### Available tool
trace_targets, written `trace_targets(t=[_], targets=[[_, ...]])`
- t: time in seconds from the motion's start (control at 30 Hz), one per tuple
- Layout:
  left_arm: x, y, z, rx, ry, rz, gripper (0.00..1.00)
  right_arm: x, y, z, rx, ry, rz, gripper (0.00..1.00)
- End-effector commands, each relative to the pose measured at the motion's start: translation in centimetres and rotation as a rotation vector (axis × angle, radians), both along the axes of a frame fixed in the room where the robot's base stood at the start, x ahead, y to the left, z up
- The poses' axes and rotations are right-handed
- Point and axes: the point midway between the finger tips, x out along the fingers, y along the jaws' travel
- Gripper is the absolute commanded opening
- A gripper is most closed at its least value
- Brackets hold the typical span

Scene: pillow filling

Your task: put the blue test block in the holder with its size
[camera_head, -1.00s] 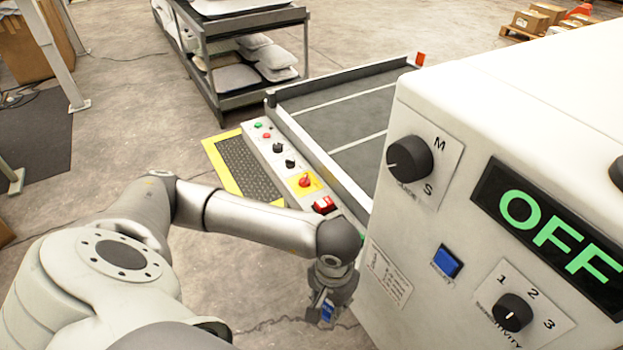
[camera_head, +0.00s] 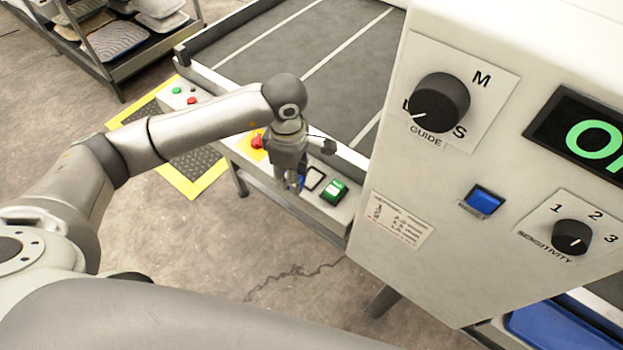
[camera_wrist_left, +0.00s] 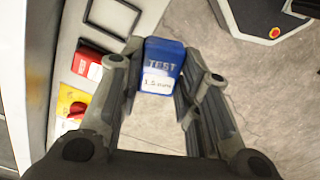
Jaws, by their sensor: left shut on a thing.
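The blue test block (camera_wrist_left: 161,66), marked "TEST" and "1.5 mm", sits between the fingers of my left gripper (camera_wrist_left: 160,84), which is shut on it. In the head view my left gripper (camera_head: 291,184) is over the conveyor's control strip, and a sliver of blue shows beside it. An empty black-framed holder (camera_head: 314,178) is just right of the gripper, and it also shows in the wrist view (camera_wrist_left: 136,8). A green block (camera_head: 334,191) sits in the holder beside it. A red block (camera_wrist_left: 95,62) shows left of the blue block in the wrist view. My right gripper is out of view.
A yellow plate with a red button (camera_head: 257,141) lies just behind my gripper on the strip. The white detector housing (camera_head: 440,180) with knobs and a display rises close on the right. The conveyor belt (camera_head: 320,60) is bare. Floor is open in front.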

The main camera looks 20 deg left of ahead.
Motion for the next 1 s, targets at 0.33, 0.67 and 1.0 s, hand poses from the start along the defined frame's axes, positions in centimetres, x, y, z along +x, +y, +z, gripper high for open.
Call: trace_targets(t=[0.33,0.67,1.0], targets=[[4.2,-1.4,2.3,-0.003,-0.001,0.719,0.08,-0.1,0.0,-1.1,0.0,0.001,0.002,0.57],[6.2,-2.4,4.1,0.0,0.0,1.186,0.08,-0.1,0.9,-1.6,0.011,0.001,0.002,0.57],[6.3,-2.5,0.2,0.004,0.004,1.26,0.08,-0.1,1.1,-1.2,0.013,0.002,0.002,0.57]])
